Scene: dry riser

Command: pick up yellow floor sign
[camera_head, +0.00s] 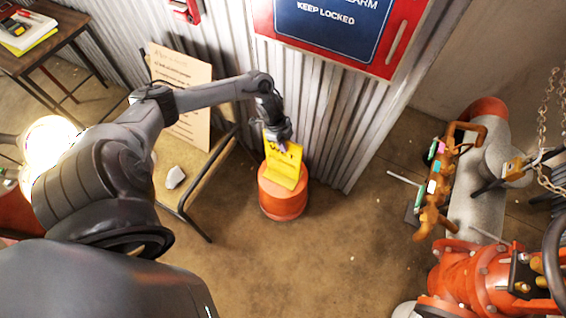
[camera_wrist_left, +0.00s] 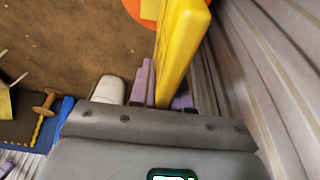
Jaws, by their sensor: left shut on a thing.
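The yellow floor sign (camera_head: 283,165) stands upright over the orange drum (camera_head: 283,195) by the corrugated wall. My left gripper (camera_head: 278,138) comes down from above and is shut on the sign's top edge. In the left wrist view the sign (camera_wrist_left: 181,45) sits between the purple-grey fingers (camera_wrist_left: 165,90). The drum's orange top shows behind it at the upper edge. I cannot tell whether the sign's lower edge touches the drum. My right gripper is not in view.
A board with writing (camera_head: 182,95) leans on the wall, with a dark metal frame (camera_head: 190,215) beside it. A small table (camera_head: 35,45) stands at the upper left. Orange and grey pipework (camera_head: 475,190) fills the right. The floor in front of the drum is clear.

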